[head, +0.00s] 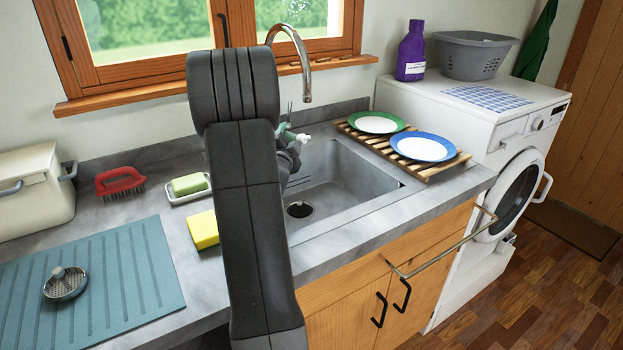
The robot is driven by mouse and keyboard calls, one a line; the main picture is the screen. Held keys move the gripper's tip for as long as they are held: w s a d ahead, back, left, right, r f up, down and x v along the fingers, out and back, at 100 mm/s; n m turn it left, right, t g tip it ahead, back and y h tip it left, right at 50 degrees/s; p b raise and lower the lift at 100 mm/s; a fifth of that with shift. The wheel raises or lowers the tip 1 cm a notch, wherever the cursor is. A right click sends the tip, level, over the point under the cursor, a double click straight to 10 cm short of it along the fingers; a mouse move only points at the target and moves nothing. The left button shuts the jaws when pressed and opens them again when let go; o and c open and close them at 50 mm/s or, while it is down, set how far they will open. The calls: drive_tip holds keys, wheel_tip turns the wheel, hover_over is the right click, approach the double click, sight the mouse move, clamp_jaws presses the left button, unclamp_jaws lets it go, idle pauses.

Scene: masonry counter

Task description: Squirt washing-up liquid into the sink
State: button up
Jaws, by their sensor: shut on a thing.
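The sink (345,178) is a grey basin set in the counter, with a dark drain (299,209) in its floor. My gripper (291,146) shows only in part behind my dark arm, over the left side of the sink. It is shut on a teal bottle with a white nozzle, the washing-up liquid (289,136). The bottle is tilted, its white nozzle pointing right over the basin. Most of the bottle and the fingers are hidden by the arm. No liquid stream is visible.
A curved tap (296,45) rises behind the sink. A slatted rack (446,172) with two plates stands to its right. A yellow sponge (203,229), a soap dish (189,197) and a red brush (120,181) lie on the left. A purple bottle (411,52) stands on the washing machine (480,130).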

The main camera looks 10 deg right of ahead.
drive_tip(key=shift+w+a+f+m+b, duration=0.1)
drive_tip(key=shift+a+m+b, duration=0.05)
drive_tip(key=shift+m+b, duration=0.6)
idle(2.0)
drive_tip(key=shift+f+m+t+h+b, duration=0.15)
drive_tip(key=shift+m+t+h+b, duration=0.6)
drive_tip(key=shift+b, duration=1.6)
idle(0.7)
drive_tip(key=shift+r+m+b, duration=0.4)
drive_tip(key=shift+m+b, duration=0.3)
drive_tip(key=shift+b, duration=0.2)
idle(1.3)
